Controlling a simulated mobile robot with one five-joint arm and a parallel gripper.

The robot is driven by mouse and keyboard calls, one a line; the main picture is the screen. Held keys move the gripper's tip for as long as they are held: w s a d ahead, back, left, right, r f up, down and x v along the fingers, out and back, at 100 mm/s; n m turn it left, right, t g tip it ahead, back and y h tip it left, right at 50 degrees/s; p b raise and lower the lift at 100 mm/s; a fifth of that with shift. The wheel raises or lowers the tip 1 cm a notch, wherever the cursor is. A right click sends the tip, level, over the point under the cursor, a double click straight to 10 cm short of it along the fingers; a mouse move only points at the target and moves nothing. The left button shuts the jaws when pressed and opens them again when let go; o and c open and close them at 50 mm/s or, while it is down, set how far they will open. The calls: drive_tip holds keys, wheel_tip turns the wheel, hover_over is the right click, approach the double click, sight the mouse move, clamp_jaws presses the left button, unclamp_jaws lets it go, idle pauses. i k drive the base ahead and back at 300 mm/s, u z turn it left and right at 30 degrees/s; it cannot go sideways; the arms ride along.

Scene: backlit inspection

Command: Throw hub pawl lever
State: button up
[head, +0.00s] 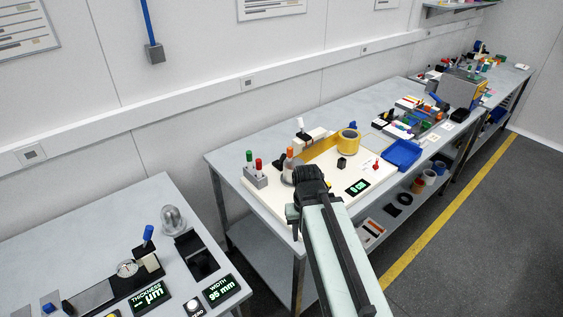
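My gripper (309,182), dark, is over the front part of a white board (268,199) on the middle bench. Its fingertips point away from the camera, so I cannot tell whether it is open or shut. Just beyond it on the left, an orange-tipped upright part (290,154) stands on a grey round base, partly hidden by the gripper; I cannot tell whether this is the hub pawl lever. A grey block (256,176) with green and red knobs is at the board's left. A yellow roll (348,141) is at its back right. No contact is visible.
A green-lit display (357,187), a small black block (341,163) and a red-topped part (376,165) are on the board's right. A blue tray (402,154) lies beyond. The left bench (100,215) carries gauges and displays. Bare benchtop (230,160) shows behind the board.

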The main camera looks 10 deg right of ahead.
sight(283, 156)
drive_tip(key=u, duration=1.35)
drive_tip(key=k, duration=1.1)
drive_tip(key=z, duration=0.2)
drive_tip(key=i, duration=1.5)
drive_tip(key=u, duration=0.05)
